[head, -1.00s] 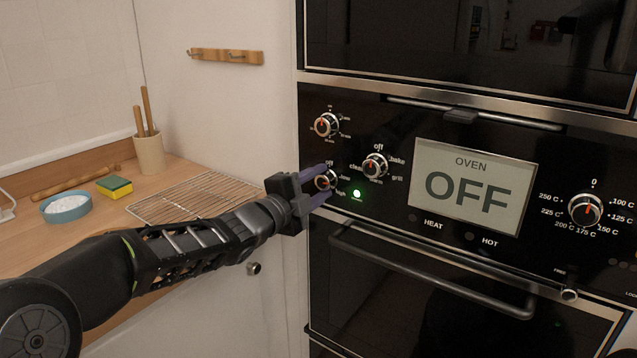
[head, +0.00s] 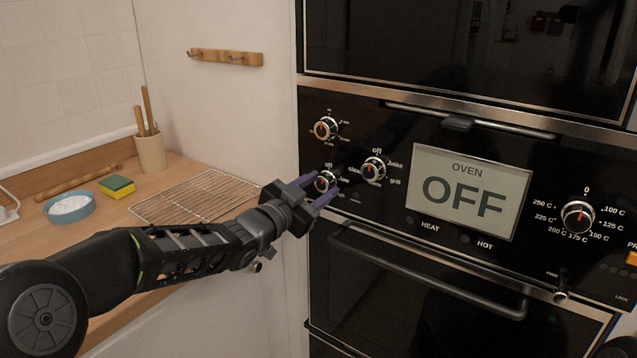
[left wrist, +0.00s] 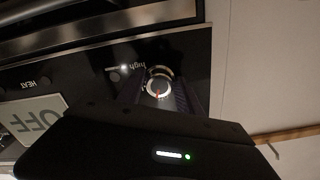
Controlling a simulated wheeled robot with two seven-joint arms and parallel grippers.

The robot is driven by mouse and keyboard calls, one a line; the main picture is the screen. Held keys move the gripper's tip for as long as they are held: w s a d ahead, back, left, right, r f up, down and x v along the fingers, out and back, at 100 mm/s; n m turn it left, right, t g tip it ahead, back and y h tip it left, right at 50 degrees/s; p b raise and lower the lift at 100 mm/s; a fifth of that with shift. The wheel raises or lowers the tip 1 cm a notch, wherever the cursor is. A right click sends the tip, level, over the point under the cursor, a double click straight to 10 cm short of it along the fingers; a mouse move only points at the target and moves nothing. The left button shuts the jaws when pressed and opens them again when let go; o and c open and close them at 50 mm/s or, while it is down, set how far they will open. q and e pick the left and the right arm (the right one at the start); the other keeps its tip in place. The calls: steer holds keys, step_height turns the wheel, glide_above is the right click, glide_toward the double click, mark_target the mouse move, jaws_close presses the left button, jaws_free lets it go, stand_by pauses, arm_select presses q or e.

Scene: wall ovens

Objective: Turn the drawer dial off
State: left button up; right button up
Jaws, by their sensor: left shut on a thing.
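The drawer dial (head: 325,182) is the lower-left knob on the black oven panel, with "off" printed above it. My left gripper (head: 327,184) is at this dial with one purple finger on each side, shut on it. In the left wrist view, the dial's round face (left wrist: 157,86) with a red mark shows between the fingers. The "high" label shows beside it. The small lamp right of the dial is not lit green in the head view. The fingers partly hide the dial's surrounding marks. My right gripper is not in view.
Another dial (head: 325,130) sits above, and an oven dial (head: 373,168) is close on the right. The display (head: 470,192) reads OVEN OFF. A long handle (head: 430,272) runs below the panel. The counter at left holds a wire rack (head: 190,197), a sponge (head: 117,186) and a bowl (head: 69,207).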

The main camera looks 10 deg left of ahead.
arm_select(q)
steer(key=shift+n+p, duration=0.75)
steer(key=shift+n, duration=1.55)
steer(key=shift+d+f, duration=0.1)
steer(key=o, duration=1.3)
steer(key=shift+o, duration=0.2)
steer(key=shift+s, duration=0.1)
steer(key=v, duration=0.7)
steer(key=shift+s, duration=0.3)
